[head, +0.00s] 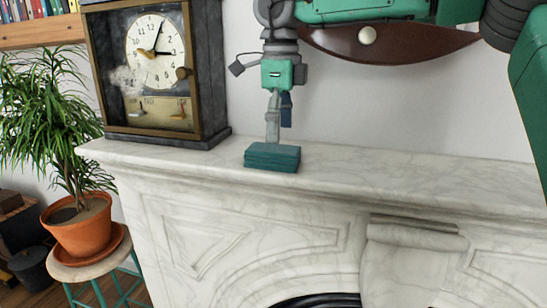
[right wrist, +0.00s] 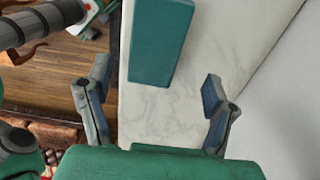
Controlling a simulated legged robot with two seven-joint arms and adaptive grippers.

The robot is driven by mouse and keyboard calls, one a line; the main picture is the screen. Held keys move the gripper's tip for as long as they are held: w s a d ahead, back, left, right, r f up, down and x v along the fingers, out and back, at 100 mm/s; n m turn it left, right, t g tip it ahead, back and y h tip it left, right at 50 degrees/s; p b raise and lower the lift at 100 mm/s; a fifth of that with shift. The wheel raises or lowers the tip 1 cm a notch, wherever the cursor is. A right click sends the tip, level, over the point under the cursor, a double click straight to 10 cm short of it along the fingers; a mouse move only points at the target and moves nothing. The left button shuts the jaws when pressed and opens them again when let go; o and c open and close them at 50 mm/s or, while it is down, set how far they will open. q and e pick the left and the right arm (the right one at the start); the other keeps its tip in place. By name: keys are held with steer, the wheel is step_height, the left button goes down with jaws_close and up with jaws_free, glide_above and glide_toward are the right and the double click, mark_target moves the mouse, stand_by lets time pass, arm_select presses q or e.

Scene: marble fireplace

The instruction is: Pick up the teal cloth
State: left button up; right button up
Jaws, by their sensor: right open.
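The teal cloth (head: 272,157) is a folded, block-like stack lying on the marble mantel. In the right wrist view the teal cloth (right wrist: 160,40) lies ahead of the fingertips, nearer the left finger. My right gripper (head: 279,122) hangs pointing down just above and behind the cloth in the head view. In the right wrist view my right gripper (right wrist: 153,92) has its two fingers wide apart with nothing between them but bare marble. Whether a fingertip touches the cloth is hard to tell. My left gripper is not in view.
The marble mantel (head: 400,176) is clear to the right of the cloth. A dark clock (head: 155,65) stands on it at the left. The white wall (head: 420,110) is close behind. A potted plant (head: 83,225) sits on a stool (head: 90,265) at lower left.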

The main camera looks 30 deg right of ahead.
mark_target(270, 148)
steer(key=shift+w+a+f, duration=0.15)
steer(key=shift+f, duration=0.05)
steer(key=shift+a+f, duration=0.3)
steer(key=f, duration=0.1)
steer(key=a+f, duration=0.1)
steer(key=f, duration=0.1)
steer(key=shift+a, duration=0.2)
steer(key=shift+d+f, duration=0.15)
steer(key=shift+f, duration=0.4)
steer(key=shift+d, duration=0.4)
steer(key=shift+c, duration=0.4)
steer(key=shift+d, duration=0.15)
steer(key=c, duration=1.2)
steer(key=shift+o, duration=0.2)
steer(key=shift+a, duration=0.4)
steer(key=shift+a+r, duration=0.15)
steer(key=shift+r, duration=0.1)
steer(key=r, duration=0.6)
steer(key=d+r, duration=0.1)
steer(key=r, duration=0.2)
steer(key=shift+a+r, duration=0.3)
steer(key=shift+a, duration=0.05)
steer(key=o, duration=0.6)
steer(key=shift+a, duration=0.1)
steer(key=c, duration=0.5)
